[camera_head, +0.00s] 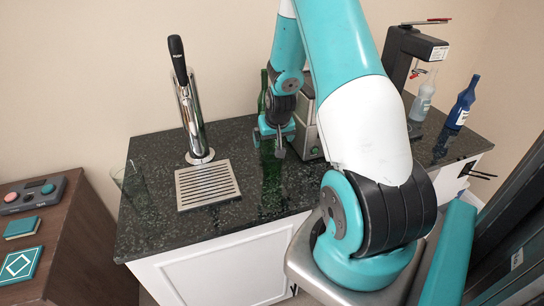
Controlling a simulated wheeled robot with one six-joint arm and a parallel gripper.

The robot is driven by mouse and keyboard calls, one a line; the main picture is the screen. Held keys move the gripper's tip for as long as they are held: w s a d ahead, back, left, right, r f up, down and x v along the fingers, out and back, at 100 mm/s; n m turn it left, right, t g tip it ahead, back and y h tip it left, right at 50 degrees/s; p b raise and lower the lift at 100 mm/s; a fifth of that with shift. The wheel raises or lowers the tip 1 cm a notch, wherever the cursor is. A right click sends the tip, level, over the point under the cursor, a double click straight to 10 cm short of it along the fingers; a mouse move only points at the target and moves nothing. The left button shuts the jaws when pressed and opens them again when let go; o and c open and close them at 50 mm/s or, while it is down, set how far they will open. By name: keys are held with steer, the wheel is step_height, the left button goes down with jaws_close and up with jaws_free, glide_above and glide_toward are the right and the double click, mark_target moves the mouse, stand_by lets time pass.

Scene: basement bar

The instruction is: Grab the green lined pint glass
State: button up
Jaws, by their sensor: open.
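A see-through green-tinted pint glass (133,184) stands at the left end of the dark speckled counter (240,140). Any lines on it are too faint to make out. My gripper (270,143) points down over the middle of the counter, well to the right of the glass. The drip tray and beer tap stand between them. My gripper is open and not on the glass. A dark green bottle (263,90) shows partly behind my gripper, and a green shape, either glass or reflection, shows below it.
The chrome beer tap (189,113) rises behind the slotted drip tray (207,185). A grey machine (307,125) is partly hidden by my arm. A clear bottle (423,101) and a blue bottle (462,105) stand at right. A brown cabinet (75,240) stands left.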

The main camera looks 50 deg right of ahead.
steer(key=shift+x, duration=1.05)
steer(key=c, duration=1.2)
steer(key=shift+c, duration=0.2)
steer(key=shift+r, duration=0.1)
